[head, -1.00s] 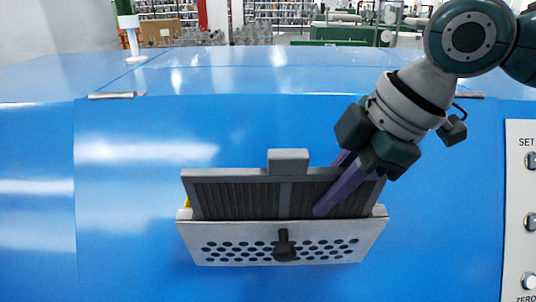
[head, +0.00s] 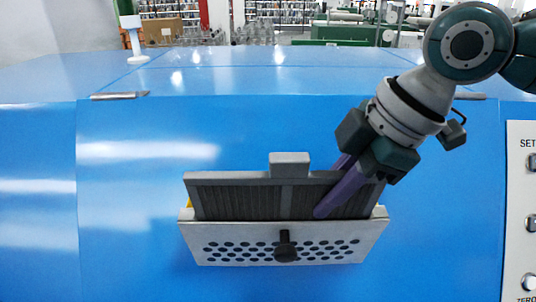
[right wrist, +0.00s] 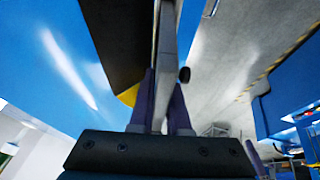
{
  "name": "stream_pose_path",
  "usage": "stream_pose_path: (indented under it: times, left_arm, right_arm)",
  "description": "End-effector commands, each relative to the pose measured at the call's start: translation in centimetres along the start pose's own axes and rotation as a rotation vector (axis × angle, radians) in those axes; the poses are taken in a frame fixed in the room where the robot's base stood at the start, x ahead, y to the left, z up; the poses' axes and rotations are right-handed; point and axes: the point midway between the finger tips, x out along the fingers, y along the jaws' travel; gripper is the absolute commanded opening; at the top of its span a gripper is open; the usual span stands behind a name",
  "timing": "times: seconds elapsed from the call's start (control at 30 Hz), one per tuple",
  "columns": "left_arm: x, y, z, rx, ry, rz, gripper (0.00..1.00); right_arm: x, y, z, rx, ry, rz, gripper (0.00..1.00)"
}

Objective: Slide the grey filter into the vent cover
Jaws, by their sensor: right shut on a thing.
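The grey filter (head: 240,197) has a pleated dark face, a grey frame and a tab on top. It stands upright in the head view, its lower part hidden behind the front wall of the vent cover (head: 215,243). The vent cover is light grey with several round holes and a black knob, on the blue machine front. My right gripper (head: 328,205) is shut on the filter's right part, with purple fingertips close to the cover's top edge. In the right wrist view, the fingers (right wrist: 160,105) straddle a thin grey plate. My left gripper is out of view.
The blue machine (head: 130,190) fills most of the head view. A white control panel (head: 522,210) with buttons is at the right edge. A metal clip (head: 119,95) lies at the upper left. The blue surface left of the cover is clear.

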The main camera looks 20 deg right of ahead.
Motion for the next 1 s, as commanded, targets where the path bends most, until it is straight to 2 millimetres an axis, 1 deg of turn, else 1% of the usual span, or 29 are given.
stream_pose_path:
  times: [0.33,0.63,1.0]
  left_arm:
    - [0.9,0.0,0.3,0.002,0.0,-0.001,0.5]
    - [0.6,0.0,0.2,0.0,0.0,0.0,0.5]
    - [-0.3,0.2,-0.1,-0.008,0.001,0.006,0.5]
  right_arm:
    - [1.3,0.0,0.5,0.002,0.0,0.0,0.0]
    - [1.1,0.0,0.4,0.001,0.0,0.0,0.0]
    - [0.6,0.0,0.2,0.001,0.0,-0.001,0.0]
